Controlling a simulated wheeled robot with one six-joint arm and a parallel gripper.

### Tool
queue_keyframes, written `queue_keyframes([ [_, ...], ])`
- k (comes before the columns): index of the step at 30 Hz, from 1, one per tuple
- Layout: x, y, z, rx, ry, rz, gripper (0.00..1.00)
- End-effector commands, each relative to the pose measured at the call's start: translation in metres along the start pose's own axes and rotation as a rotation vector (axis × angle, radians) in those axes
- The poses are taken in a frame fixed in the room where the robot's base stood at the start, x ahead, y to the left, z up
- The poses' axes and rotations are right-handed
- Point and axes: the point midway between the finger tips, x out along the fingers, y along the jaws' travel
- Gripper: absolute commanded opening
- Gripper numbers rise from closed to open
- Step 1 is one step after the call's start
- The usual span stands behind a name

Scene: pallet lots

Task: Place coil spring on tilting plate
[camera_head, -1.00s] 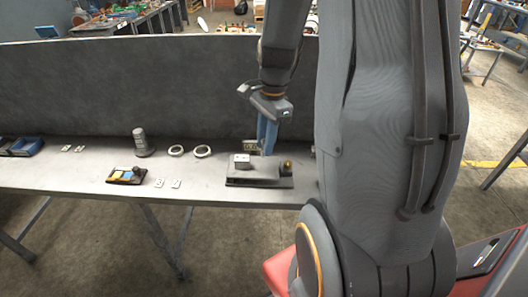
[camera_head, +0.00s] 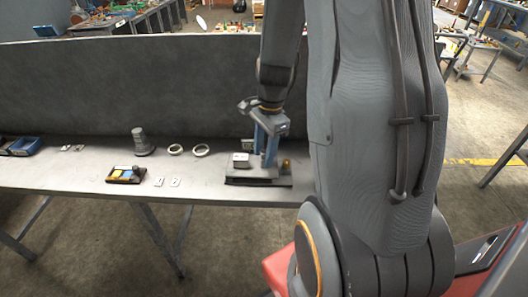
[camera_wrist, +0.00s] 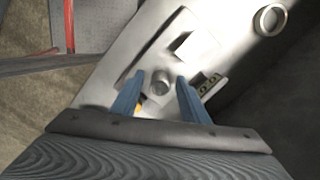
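A low grey fixture (camera_head: 245,181) lies on the bench, with a plate and a small pale block (camera_head: 240,160) on its left part; the block also shows in the wrist view (camera_wrist: 196,46). My gripper (camera_head: 268,163) points down over the fixture, right of the block. In the wrist view its blue fingers (camera_wrist: 160,85) are apart, either side of a short round grey piece (camera_wrist: 161,82), with a gap on each side. I cannot tell whether this piece is the coil spring or part of the fixture. No coil spring is clearly recognisable.
A stepped grey cylinder (camera_head: 142,143) and two rings (camera_head: 175,149) (camera_head: 200,150) stand left of the fixture. A dark tray with coloured pieces (camera_head: 126,175) lies near the front edge. A small holed plate (camera_wrist: 211,85) lies close beside my right finger. A wall panel (camera_head: 130,90) closes the back.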

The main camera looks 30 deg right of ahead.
Motion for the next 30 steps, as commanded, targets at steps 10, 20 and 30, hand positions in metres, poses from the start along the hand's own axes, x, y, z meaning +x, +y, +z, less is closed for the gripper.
queue_keyframes([
  [10,-0.012,-0.001,0.0,0.0,0.002,-0.004,0.41],
  [20,-0.071,-0.002,0.0,0.0,0.002,-0.006,0.41],
  [30,-0.118,-0.001,0.0,0.0,0.0,-0.001,0.41],
])
